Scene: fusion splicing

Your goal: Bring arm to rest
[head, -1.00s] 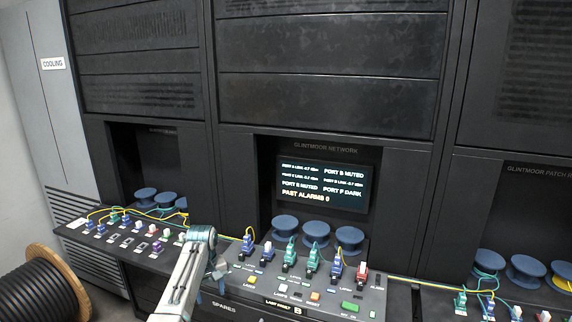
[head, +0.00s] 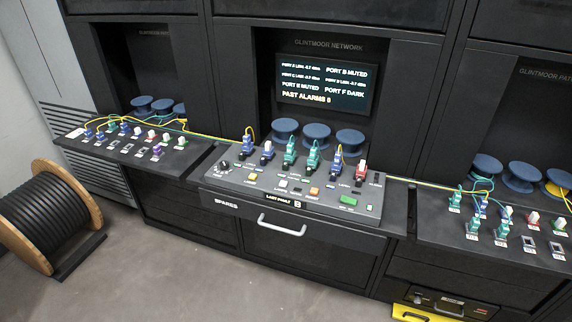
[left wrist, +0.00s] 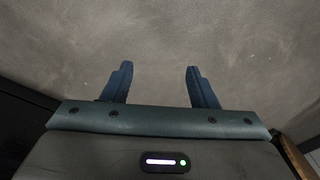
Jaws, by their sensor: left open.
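My left gripper (left wrist: 160,85) shows in the left wrist view with its two blue fingers spread apart and nothing between them. Bare grey floor lies beyond the fingertips. Neither arm shows in the head view now. My right gripper is in no view. The centre console (head: 225,189) stands mid-picture in the head view, with blue, green and red connectors plugged along its top.
A display (head: 322,84) stands above the console. A drawer with a handle (head: 282,225) is below it. Side shelves with connectors stand left (head: 75,142) and right (head: 440,232). A cable reel (head: 50,218) and a yellow-edged case (head: 445,304) are low down. The floor (head: 190,275) is clear in front.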

